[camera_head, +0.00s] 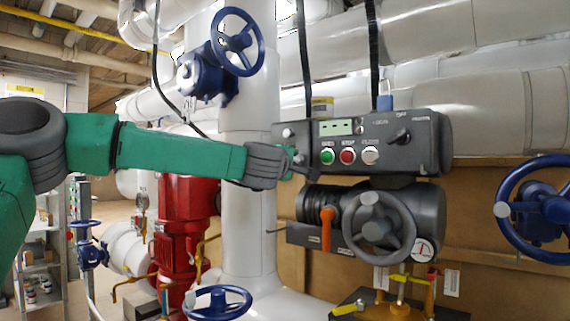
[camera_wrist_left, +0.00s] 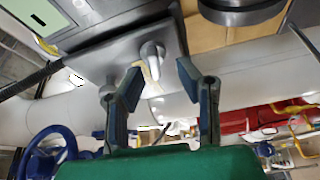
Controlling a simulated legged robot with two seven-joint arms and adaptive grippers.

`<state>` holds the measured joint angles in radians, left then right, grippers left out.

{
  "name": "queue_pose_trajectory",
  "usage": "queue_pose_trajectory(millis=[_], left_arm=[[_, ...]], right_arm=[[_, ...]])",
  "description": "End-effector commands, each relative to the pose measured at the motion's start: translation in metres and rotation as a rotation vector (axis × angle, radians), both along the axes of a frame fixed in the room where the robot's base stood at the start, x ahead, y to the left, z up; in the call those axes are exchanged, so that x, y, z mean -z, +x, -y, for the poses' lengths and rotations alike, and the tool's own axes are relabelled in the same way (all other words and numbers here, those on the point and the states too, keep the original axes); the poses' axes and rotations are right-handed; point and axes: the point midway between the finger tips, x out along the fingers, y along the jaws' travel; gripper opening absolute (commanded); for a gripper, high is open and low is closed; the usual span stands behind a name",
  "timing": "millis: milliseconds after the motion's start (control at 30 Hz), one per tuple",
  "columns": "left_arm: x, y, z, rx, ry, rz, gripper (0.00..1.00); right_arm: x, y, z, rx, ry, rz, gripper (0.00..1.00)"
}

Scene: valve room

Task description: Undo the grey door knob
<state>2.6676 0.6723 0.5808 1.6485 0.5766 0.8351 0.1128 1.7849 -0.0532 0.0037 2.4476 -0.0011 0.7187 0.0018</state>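The grey door knob (camera_wrist_left: 152,52) has a rounded lever shape and sits on a grey panel (camera_wrist_left: 115,50) at the end of the control box. In the head view a small grey knob (camera_head: 288,132) shows on the box's left part, just above my gripper. My left gripper (camera_head: 298,160) is at the box's left end. In the wrist view my left gripper (camera_wrist_left: 158,70) is open, its two fingers apart with the knob between and just beyond the tips. I cannot tell whether they touch it. My right gripper is out of view.
The control box (camera_head: 385,145) has green, red and white buttons and a black switch. Below it is a grey handwheel (camera_head: 379,228) with an orange lever (camera_head: 327,228). A white vertical pipe (camera_head: 247,205) stands behind my gripper. Blue handwheels (camera_head: 237,42) and a red pump (camera_head: 183,225) are nearby.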

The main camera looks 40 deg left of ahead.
Motion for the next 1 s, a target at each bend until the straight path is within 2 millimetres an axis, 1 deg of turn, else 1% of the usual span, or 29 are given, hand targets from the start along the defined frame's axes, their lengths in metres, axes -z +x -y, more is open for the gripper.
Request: queue_pose_trajectory(millis=[300,400,500,667,1000], left_arm=[[0.002,-0.064,0.02,0.001,-0.001,0.003,0.3],[0.004,-0.079,0.024,0.0,-0.002,0.003,0.3],[0.005,-0.091,0.027,0.0,-0.003,0.002,0.3],[0.006,-0.099,0.029,-0.003,-0.003,0.001,0.3],[0.006,-0.099,0.031,0.002,-0.002,-0.001,0.3]], right_arm=[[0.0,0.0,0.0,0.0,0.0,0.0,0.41],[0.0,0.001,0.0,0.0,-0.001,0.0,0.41],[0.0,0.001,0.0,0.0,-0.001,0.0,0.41],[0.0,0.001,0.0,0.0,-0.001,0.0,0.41],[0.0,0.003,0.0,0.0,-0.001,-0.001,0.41]])
